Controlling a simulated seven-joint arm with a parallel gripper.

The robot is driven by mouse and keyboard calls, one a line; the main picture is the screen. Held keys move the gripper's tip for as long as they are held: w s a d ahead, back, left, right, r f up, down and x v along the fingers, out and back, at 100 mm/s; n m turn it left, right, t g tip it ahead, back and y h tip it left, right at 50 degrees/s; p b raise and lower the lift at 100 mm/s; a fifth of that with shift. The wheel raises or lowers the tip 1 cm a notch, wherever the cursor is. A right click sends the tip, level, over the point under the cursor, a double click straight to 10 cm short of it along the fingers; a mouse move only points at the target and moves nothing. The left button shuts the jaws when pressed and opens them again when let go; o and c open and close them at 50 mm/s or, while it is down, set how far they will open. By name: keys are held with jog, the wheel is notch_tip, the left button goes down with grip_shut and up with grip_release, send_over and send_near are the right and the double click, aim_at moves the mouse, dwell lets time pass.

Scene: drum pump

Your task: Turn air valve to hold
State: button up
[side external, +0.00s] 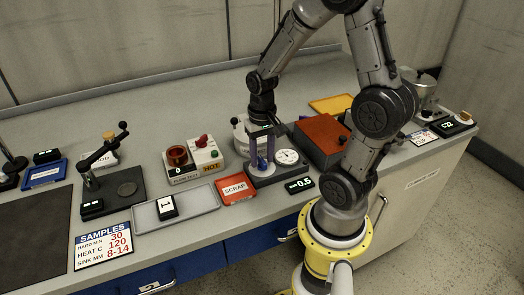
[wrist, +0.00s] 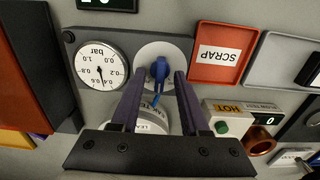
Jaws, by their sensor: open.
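The air valve has a blue handle (wrist: 159,70) on a round pale plate (wrist: 172,52). In the side view the blue handle (side external: 262,163) shows low between my fingers. My gripper (wrist: 159,78) is open, with one dark finger on each side of the handle; a gap shows on both sides in the wrist view. In the side view my gripper (side external: 262,150) points down over the valve. The valve's position label is not readable. A white round gauge (wrist: 100,66) marked bar sits beside the valve on the same dark base; it also shows in the side view (side external: 287,157).
A red SCRAP tray (wrist: 222,52) lies beside the valve base. A hot-test box (side external: 195,160) with red and green knobs stands left of it. A large red-brown box (side external: 322,138) stands close on the right. A small display reading -0.5 (side external: 299,185) lies in front.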

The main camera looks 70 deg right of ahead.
aim_at(262, 159)
notch_tip(262, 159, up, 14)
dwell(0.5)
jog(key=shift+f, duration=0.1)
